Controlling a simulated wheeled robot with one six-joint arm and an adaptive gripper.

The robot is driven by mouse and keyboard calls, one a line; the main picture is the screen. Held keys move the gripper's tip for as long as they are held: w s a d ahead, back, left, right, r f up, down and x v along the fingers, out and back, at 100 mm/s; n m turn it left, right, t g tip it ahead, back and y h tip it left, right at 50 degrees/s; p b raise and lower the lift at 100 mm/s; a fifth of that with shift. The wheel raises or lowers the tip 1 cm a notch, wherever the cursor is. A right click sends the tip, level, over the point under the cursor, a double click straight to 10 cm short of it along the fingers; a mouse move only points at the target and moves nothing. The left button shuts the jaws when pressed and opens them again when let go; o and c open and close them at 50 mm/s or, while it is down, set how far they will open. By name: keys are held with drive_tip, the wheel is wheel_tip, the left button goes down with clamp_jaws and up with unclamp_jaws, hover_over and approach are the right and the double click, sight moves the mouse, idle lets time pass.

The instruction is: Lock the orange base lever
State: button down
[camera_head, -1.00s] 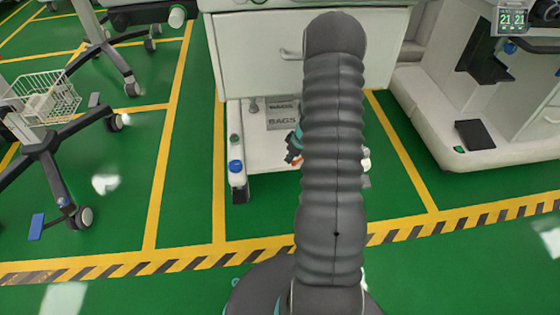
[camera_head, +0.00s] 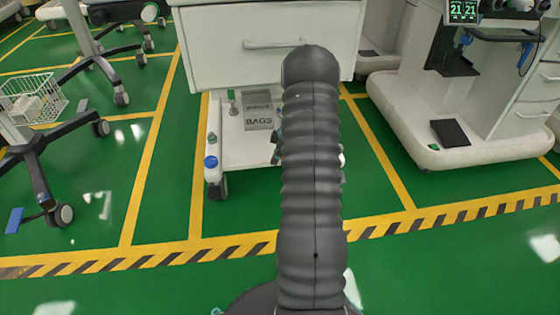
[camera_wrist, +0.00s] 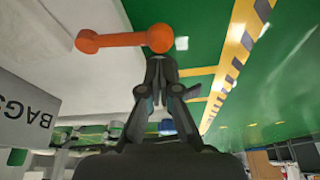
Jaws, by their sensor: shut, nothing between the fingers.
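The orange base lever (camera_wrist: 122,41) shows in the wrist view, at the upper left, against the pale base of a cart. It has a round knob at each end. My gripper (camera_wrist: 157,62) is shut and empty, with its fingertips at or just below the lever's right knob in the picture. I cannot tell whether they touch. In the head view my arm hides the lever and the gripper.
The white cart (camera_head: 265,45) has a drawer above a low shelf with a box marked BAGS (camera_head: 258,118). Another pale machine (camera_head: 465,150) stands at the right. A wheeled stand (camera_head: 45,150) is at the left. Green floor between them is clear.

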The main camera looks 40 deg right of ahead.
drive_tip(key=shift+s+a, duration=0.55)
drive_tip(key=shift+r, duration=0.1)
drive_tip(key=v, duration=1.1)
drive_tip(key=shift+d+r, duration=0.2)
drive_tip(key=shift+r, duration=0.15)
drive_tip(key=shift+s, duration=0.1)
